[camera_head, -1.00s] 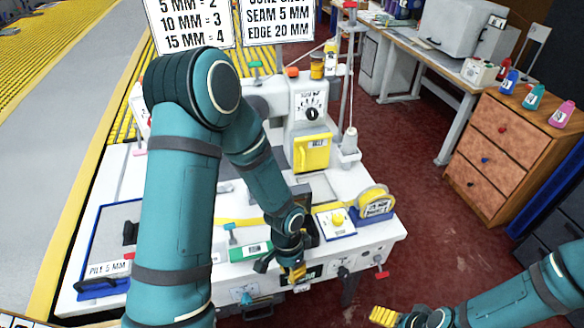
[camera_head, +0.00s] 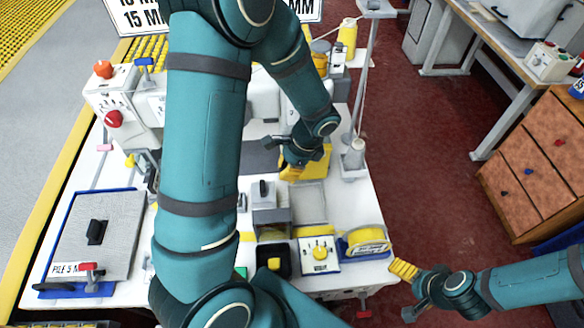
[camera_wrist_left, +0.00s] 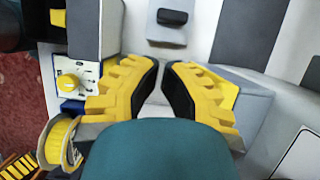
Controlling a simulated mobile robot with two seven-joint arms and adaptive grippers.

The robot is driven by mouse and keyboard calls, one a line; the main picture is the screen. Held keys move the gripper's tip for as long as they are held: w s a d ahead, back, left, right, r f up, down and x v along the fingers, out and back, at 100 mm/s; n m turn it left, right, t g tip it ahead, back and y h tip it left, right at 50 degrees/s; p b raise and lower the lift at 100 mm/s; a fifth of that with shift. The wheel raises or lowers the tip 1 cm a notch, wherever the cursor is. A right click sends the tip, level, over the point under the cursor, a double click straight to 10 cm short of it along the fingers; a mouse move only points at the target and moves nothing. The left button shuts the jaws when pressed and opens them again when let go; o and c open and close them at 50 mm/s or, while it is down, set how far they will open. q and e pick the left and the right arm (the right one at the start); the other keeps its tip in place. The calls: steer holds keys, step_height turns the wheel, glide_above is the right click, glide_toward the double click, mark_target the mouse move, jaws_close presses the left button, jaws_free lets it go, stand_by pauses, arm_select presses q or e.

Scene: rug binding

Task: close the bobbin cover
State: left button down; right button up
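My left gripper (camera_head: 303,162) is over the sewing machine bed, partly hidden by its own wrist. In the left wrist view its two yellow ridged fingers (camera_wrist_left: 161,88) stand apart with nothing between them. A grey plate (camera_head: 309,204), possibly the bobbin cover, lies in the bed just in front of the gripper; I cannot tell for sure. Beside it is a grey block with a black knob (camera_head: 263,190). The knob also shows in the left wrist view (camera_wrist_left: 172,17). My right gripper (camera_head: 408,290) is empty off the table's right edge, its fingers apart.
A dial plate with a yellow knob (camera_head: 320,253), a yellow tape roll (camera_head: 367,242) and a black cup (camera_head: 273,261) stand along the front.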

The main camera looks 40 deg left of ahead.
mark_target(271, 194)
arm_select(q)
steer(key=b+x, duration=0.1)
steer(key=x, duration=0.9)
steer(key=shift+w, duration=0.15)
steer(key=shift+r, duration=0.1)
steer(key=s+a+b, duration=0.1)
steer(key=s+a, duration=0.2)
steer(key=s+a+b, duration=0.1)
steer(key=s+a, duration=0.2)
steer(key=a, duration=0.1)
steer(key=shift+s+a, duration=0.1)
steer(key=shift+a, duration=0.05)
steer(key=p+v, duration=0.7)
steer(key=v, duration=0.3)
steer(key=shift+p, duration=0.4)
